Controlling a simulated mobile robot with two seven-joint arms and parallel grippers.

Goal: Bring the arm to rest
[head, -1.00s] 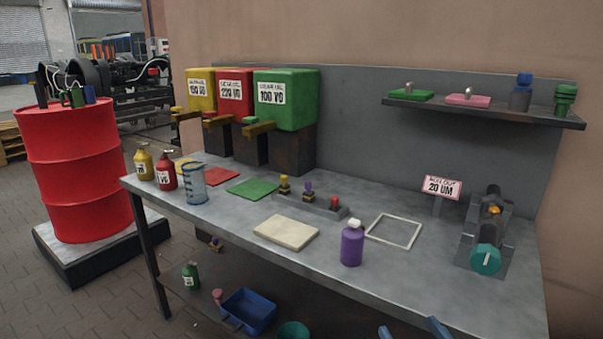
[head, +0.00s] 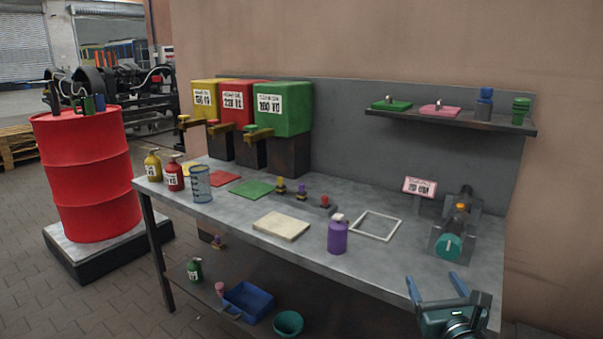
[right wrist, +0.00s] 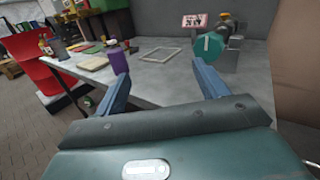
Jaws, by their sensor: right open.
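My right gripper (head: 437,288) shows at the lower right of the head view, over the right front part of the grey workbench (head: 385,275). Its two blue fingers are apart with nothing between them. In the right wrist view the same open fingers (right wrist: 158,82) point at the bench, with the teal-knobbed device (right wrist: 208,47) beyond the right finger. A purple bottle (head: 338,237) stands on the bench to the left of the gripper, apart from it. My left gripper is not in view.
A white square frame (head: 375,226) and a beige pad (head: 281,226) lie on the bench. A wall shelf (head: 450,120) hangs above. Yellow, red and green tanks (head: 283,112) stand at the back. A red drum (head: 88,180) stands at left. A blue bin (head: 248,302) sits below the bench.

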